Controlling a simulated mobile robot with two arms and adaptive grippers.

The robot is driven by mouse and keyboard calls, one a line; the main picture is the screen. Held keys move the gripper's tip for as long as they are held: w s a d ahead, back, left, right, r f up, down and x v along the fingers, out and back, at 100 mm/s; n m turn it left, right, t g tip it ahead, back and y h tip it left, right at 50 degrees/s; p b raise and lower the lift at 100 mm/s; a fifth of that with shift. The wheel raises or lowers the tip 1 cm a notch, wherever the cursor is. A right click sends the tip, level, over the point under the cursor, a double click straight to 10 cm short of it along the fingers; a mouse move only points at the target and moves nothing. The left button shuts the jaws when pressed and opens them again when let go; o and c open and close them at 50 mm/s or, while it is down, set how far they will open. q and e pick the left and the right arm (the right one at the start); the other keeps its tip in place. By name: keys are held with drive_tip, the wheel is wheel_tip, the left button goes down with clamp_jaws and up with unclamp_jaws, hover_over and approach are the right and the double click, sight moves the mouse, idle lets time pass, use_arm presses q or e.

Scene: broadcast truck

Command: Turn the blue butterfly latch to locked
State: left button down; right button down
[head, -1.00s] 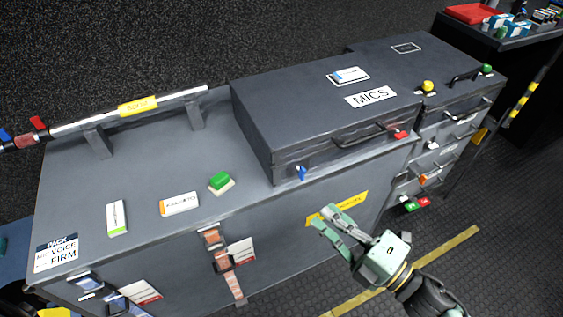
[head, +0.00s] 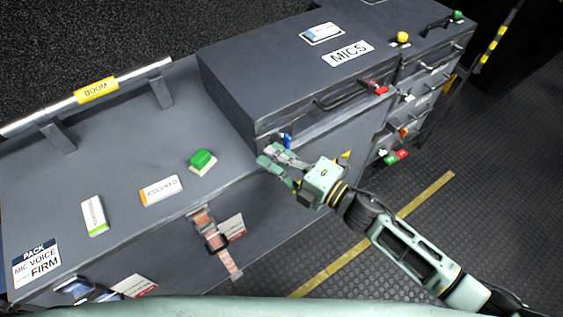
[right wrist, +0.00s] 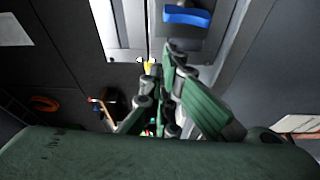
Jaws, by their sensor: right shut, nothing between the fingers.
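The blue butterfly latch (head: 287,140) is on the front face of the grey MICS case (head: 300,75), near its left end. In the right wrist view the blue latch (right wrist: 187,16) shows at the top, its wing lying across the picture on a pale metal plate. My right gripper (head: 270,155) is just in front of and below the latch in the head view, and partly covers the plate around it. Its fingers (right wrist: 160,62) are shut and empty, apart from the latch in the wrist view. My left gripper is out of view.
A red latch (head: 381,90) is at the case's right end, past a dark handle (head: 343,95). The case stands on a larger grey chest with a green button (head: 202,159), cards and a strap (head: 217,242). A boom pole (head: 95,93) lies at the back left.

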drive_tip(key=shift+w+d+f, duration=0.1)
drive_tip(key=shift+w+d, duration=0.55)
drive_tip(key=shift+d, duration=0.3)
